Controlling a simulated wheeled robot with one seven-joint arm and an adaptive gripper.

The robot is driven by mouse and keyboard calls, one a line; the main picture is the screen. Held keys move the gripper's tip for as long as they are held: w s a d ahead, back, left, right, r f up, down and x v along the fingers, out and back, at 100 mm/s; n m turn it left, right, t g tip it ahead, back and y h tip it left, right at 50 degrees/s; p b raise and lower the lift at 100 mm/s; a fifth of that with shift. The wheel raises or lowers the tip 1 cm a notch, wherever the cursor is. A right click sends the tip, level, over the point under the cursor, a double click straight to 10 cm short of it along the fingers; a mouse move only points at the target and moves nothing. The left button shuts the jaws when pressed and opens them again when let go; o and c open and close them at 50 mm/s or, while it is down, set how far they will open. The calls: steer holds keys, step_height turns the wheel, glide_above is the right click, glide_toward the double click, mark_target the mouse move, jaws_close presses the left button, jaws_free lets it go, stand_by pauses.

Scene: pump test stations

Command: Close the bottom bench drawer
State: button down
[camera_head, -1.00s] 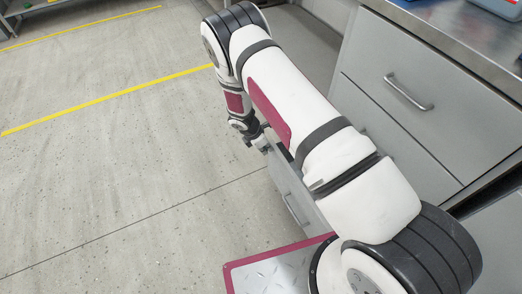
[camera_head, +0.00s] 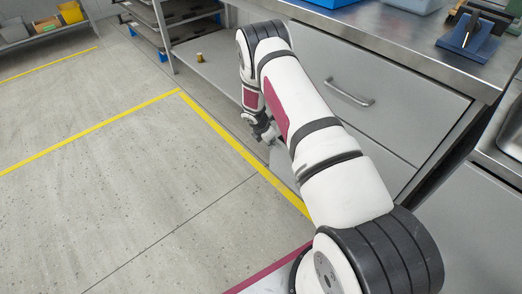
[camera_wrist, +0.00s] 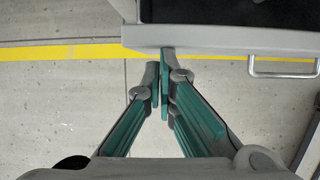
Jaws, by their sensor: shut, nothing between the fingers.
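The bottom bench drawer's grey front edge (camera_wrist: 215,37) shows at the top of the wrist view, with a dark interior behind it, so it stands at least partly open. Its bar handle (camera_wrist: 283,75) is to the right of my fingers. My gripper (camera_wrist: 165,62) is shut and empty, its fingertips at the outer face of the drawer front, left of the handle. I cannot tell whether they touch it. In the head view my gripper (camera_head: 266,134) hangs low beside the bench, and my arm hides most of the bottom drawer (camera_head: 284,166).
The closed upper drawer (camera_head: 385,105) lies above, under the steel bench top (camera_head: 400,40). A blue stand (camera_head: 468,42) is on the top. A shelf unit (camera_head: 185,45) is at the back. Open floor (camera_head: 100,190) with yellow lines lies left.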

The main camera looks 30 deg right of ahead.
steer(key=shift+w+d, duration=0.2)
steer(key=shift+d, duration=0.6)
